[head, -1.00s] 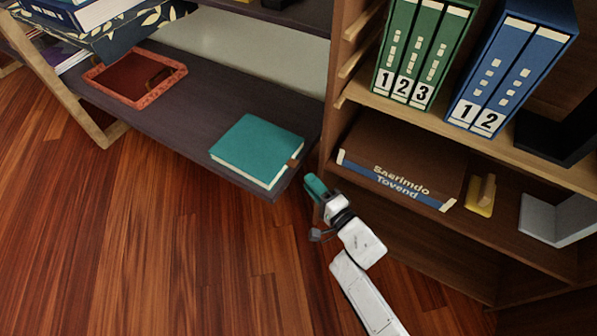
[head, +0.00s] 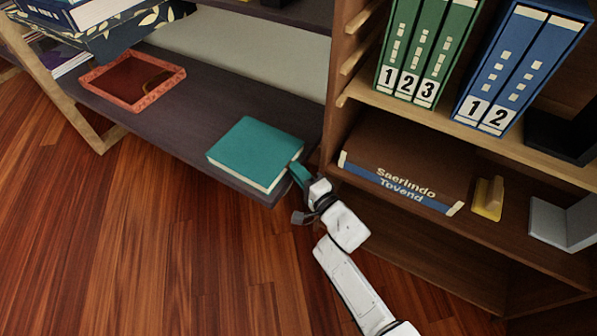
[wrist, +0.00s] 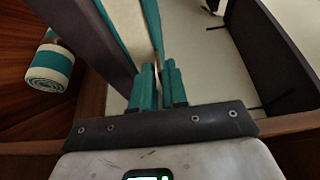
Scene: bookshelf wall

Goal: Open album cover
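The teal album (head: 250,152) lies flat and closed on the dark shelf, its cream page edge facing the front. My gripper (head: 297,170) has teal fingers and is at the album's right edge, by its near right corner. In the wrist view, the album's cover and cream pages (wrist: 133,28) slant down toward the fingertips of my gripper (wrist: 159,75). The fingers are close together with a narrow gap. The cover's edge reaches between the tips; whether they press on it is unclear. The small brown tab on the album's edge is hidden behind my fingers.
A red tray-like frame (head: 134,78) lies farther left on the same dark shelf (head: 200,105). A brown bookcase to the right holds green binders (head: 418,55), blue binders (head: 520,70) and a lying brown book (head: 400,170).

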